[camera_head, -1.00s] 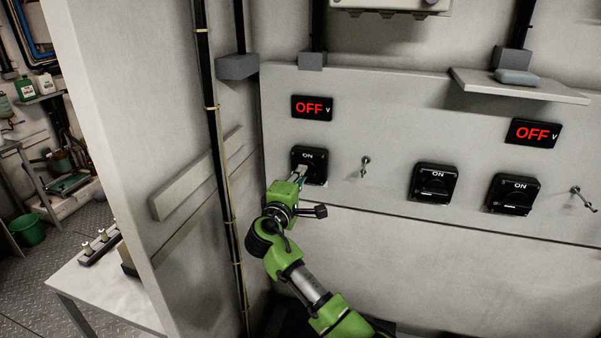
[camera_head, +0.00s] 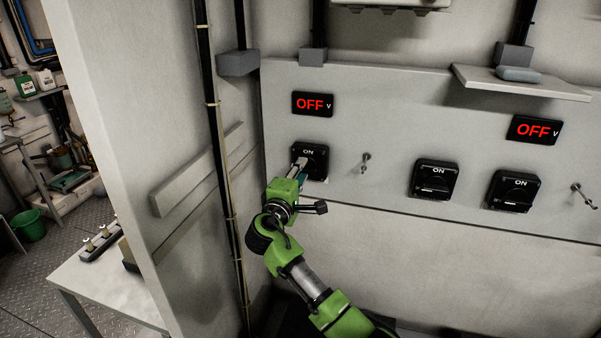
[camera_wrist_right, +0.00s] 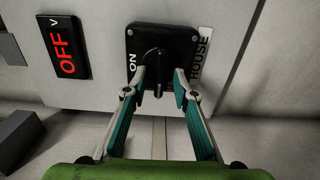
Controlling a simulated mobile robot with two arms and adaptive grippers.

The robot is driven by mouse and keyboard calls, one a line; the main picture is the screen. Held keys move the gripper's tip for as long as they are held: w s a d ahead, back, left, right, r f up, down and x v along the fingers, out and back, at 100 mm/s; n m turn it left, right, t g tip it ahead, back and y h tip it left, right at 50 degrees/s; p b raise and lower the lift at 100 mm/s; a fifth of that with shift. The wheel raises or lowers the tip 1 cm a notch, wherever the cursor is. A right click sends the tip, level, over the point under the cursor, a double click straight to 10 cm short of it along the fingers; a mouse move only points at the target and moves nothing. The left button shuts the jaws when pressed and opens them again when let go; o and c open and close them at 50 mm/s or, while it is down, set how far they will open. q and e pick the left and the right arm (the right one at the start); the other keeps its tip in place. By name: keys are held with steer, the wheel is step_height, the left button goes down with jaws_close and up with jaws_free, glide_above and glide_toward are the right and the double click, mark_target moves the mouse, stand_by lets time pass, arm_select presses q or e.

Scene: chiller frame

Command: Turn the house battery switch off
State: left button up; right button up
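The house battery switch (camera_head: 316,155) is a black square rotary switch marked ON, at the left of the grey panel. In the right wrist view the same house battery switch (camera_wrist_right: 176,40) shows a HOUSE label beside it and a black knob (camera_wrist_right: 155,62) in its middle. My right gripper (camera_head: 303,172) is at this switch. In the wrist view the right gripper (camera_wrist_right: 157,88) has its two fingers apart, one on each side of the knob, with gaps showing; contact at the tips is unclear. My left gripper is not in view.
Two more black ON switches (camera_head: 435,180) (camera_head: 514,191) sit to the right. Small metal toggles (camera_head: 365,162) (camera_head: 583,197) stick out of the panel. Red OFF displays (camera_head: 312,104) (camera_head: 534,130) hang above. A shelf (camera_head: 520,83) juts out top right. A wall (camera_head: 120,120) stands close left.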

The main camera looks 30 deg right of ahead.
steer(key=v, duration=1.2)
steer(key=shift+f, duration=0.1)
